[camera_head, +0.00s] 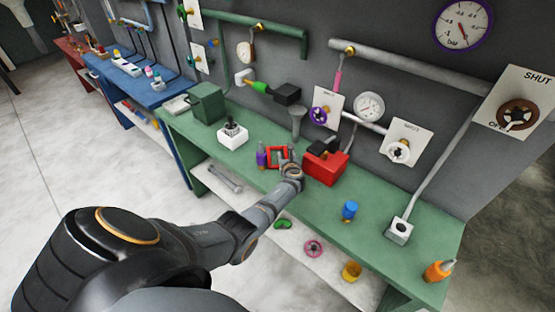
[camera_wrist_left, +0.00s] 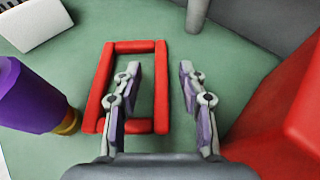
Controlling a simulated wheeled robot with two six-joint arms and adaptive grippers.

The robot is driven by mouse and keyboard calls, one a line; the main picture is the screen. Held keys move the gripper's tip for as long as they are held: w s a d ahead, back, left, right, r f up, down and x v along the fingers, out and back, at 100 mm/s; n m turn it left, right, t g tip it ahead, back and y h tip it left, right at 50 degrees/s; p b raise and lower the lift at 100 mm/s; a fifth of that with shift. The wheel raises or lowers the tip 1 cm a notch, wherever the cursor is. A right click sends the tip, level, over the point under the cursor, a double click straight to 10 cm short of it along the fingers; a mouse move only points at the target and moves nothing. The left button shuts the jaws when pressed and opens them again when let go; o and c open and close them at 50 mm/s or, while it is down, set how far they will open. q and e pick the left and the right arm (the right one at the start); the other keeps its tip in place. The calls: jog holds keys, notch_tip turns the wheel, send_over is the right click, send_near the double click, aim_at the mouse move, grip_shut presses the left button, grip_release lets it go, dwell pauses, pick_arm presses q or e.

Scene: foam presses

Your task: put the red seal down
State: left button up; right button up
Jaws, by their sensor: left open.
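The red seal (camera_wrist_left: 161,80) is a rectangular red frame that looks to lie flat on the green bench (camera_wrist_left: 240,70). It also shows in the head view (camera_head: 277,149), partly behind my gripper. My left gripper (camera_wrist_left: 159,70) is open and empty just over the seal. In the left wrist view the seal's right bar shows between the two fingers, and the left finger overlaps the frame's opening. I cannot tell how much height is between fingertips and seal. My left gripper also shows in the head view (camera_head: 288,158). My right gripper is not in view.
A purple bottle (camera_head: 261,156) stands close left of the seal, and a red box-like press (camera_head: 325,168) close right. A grey funnel-shaped post (camera_head: 297,122) rises behind. A white block (camera_head: 232,136) stands farther left. The bench is clear around the blue bottle (camera_head: 349,211).

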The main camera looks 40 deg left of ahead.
pick_arm(q)
jog(key=shift+x, duration=0.9)
jog(key=shift+s+d, duration=0.1)
jog(key=shift+d, duration=0.05)
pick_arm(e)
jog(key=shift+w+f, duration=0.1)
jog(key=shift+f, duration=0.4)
pick_arm(q)
jog(key=shift+c, duration=1)
grip_shut()
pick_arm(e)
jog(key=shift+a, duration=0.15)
